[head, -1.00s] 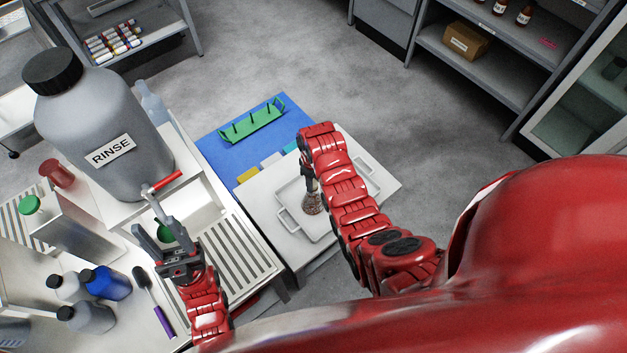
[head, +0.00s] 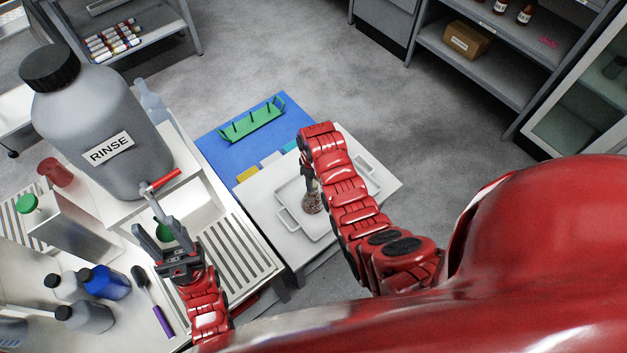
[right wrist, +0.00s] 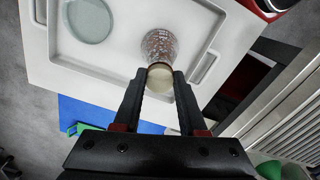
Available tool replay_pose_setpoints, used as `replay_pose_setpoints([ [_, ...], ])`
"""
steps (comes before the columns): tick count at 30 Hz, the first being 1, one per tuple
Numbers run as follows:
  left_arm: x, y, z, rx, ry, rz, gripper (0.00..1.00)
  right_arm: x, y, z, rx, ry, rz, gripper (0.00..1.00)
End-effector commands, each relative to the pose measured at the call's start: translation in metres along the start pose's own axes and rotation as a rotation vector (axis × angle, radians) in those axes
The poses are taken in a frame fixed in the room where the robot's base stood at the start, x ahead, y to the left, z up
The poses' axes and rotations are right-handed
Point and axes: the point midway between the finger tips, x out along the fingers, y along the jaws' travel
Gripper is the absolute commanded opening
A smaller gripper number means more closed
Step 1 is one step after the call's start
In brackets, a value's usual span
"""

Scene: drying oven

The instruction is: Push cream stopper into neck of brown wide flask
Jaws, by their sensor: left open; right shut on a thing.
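The cream stopper (right wrist: 160,77) is between the fingertips of my right gripper (right wrist: 159,82) in the right wrist view, and the gripper is shut on it. The brown wide flask (right wrist: 158,46) stands just beyond the stopper, in line with it. The stopper covers the flask's mouth in that view, so I cannot tell how deep it sits in the neck. In the head view the flask (head: 312,203) is on the tray, below my right gripper (head: 311,184), partly beside my arm.
The flask stands on a white tray (head: 291,215) with raised handles. A pale round dish (right wrist: 89,19) lies in the tray. A blue mat with a green peg rack (head: 252,121) is behind. The big RINSE bottle (head: 100,125) and a slatted rack (head: 243,255) are left.

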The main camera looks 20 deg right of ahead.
Motion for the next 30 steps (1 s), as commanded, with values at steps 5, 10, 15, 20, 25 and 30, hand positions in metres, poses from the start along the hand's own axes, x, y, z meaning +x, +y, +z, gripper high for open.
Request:
replay_pose_setpoints([
  [5, 0.0003, 0.0, -0.0001, 0.0, 0.0, 0.0, 0.5, -0.0003, 0.0, -0.0001, 0.0, 0.0, 0.0, 0.0],
  [10, 0.0003, 0.0, -0.0001, 0.0, 0.0, 0.0, 0.5, -0.0003, 0.0, 0.0, 0.0, 0.0, 0.0, 0.64],
  [15, 0.0002, 0.0, 0.0, 0.0, 0.0, 0.0, 0.5, -0.0003, 0.0, 0.0, 0.0, 0.0, 0.0, 0.76],
  [20, 0.0002, 0.0, -0.0001, 0.0, 0.0, 0.0, 0.5, -0.0003, 0.0, 0.0, 0.0, 0.0, 0.0, 0.85],
  [25, 0.0002, 0.0, -0.0001, 0.0, 0.0, 0.0, 0.5, -0.0003, 0.0001, 0.0, 0.0, 0.0, 0.0, 1.0],
  [30, 0.0006, 0.0, -0.0001, 0.0, 0.0, 0.0, 0.5, -0.0008, 0.0001, -0.0001, 0.0, 0.0, 0.0, 1.0],
])
